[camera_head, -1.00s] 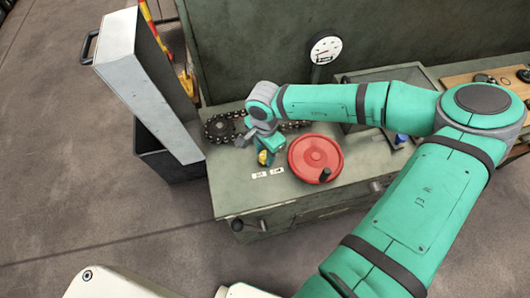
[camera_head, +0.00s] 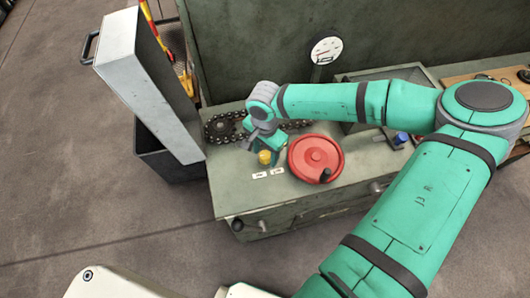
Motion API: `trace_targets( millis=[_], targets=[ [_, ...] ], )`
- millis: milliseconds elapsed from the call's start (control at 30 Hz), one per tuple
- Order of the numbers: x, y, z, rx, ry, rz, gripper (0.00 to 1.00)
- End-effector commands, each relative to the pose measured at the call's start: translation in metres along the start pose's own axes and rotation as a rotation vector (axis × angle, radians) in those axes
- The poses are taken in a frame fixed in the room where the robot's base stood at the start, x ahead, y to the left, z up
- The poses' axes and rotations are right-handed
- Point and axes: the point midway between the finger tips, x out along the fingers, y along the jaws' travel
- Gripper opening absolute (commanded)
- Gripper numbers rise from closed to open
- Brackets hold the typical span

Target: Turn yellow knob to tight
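The yellow knob (camera_head: 264,157) sits on the green workbench top, left of the red handwheel. Two small white labels, one at the left (camera_head: 260,175) and one at the right (camera_head: 277,171), lie just in front of it. My gripper (camera_head: 270,157) points down at the knob, with its fingers behind and to the right of it. The knob's front face shows uncovered. The fingers are small and partly overlap each other, so I cannot tell whether they are open or touch the knob. The label text is too small to read.
The red handwheel (camera_head: 315,156) with a black handle stands close on the right. A chain (camera_head: 222,127) lies behind the knob. A blue knob (camera_head: 401,137) is farther right, and a gauge (camera_head: 326,50) stands at the back. A grey metal box (camera_head: 145,85) rises at left.

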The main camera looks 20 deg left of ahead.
Motion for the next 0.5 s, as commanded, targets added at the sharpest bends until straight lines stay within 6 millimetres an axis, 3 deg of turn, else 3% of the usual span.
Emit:
trace_targets(
  millis=[333,500],
  targets=[
    [-0.002,0.001,0.0,0.001,0.0,0.002,0.51],
    [-0.021,0.002,-0.002,0.006,0.001,0.002,0.51]
  ],
)
